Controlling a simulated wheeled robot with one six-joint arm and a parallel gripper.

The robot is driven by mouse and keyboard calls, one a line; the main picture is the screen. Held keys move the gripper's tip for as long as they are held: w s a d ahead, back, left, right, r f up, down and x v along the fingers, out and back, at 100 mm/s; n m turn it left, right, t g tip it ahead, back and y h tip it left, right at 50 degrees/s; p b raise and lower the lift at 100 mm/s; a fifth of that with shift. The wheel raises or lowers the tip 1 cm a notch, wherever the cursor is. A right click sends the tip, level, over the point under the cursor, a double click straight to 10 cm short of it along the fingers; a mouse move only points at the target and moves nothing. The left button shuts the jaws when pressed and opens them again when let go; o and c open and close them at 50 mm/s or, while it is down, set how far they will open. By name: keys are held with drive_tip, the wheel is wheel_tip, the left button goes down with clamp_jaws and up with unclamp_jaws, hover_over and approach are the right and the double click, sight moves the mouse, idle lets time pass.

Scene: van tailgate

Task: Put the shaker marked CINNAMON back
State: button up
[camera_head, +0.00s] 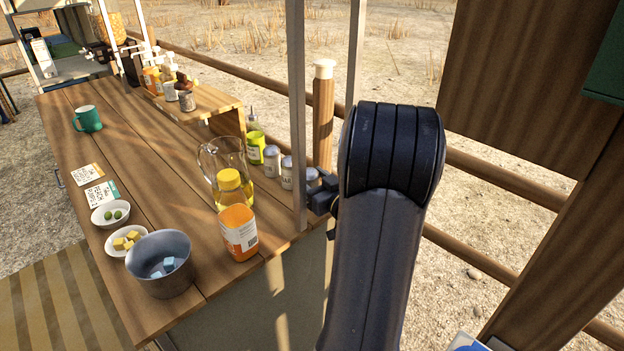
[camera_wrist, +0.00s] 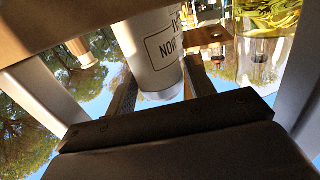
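The held shaker is pale with a dark-framed label. In the wrist view the shaker (camera_wrist: 152,48) fills the upper middle, and the lettering that shows reads like an upside-down "MON"; the rest is cut off. My gripper (camera_wrist: 160,82) has one finger on each side of it, seemingly touching. In the head view my gripper (camera_head: 322,197) is at the counter's right edge, beside a post and partly behind my arm. A grey lid (camera_head: 312,175) shows just above it. Two similar shakers, one (camera_head: 271,162) and another (camera_head: 287,174), stand to its left, labels unreadable.
A yellow-green container (camera_head: 255,148), glass jug (camera_head: 212,160) and orange bottle (camera_head: 238,235) stand near the shakers. A wooden shelf (camera_head: 215,100) with small jars is behind. A metal bowl (camera_head: 160,278) is at the front. A post (camera_head: 297,100) rises beside the gripper. Mid-counter is clear.

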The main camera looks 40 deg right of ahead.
drive_tip(key=shift+o, duration=1.4)
drive_tip(key=shift+r+p, duration=0.3)
drive_tip(key=s+a, duration=0.1)
drive_tip(key=s, duration=1.1)
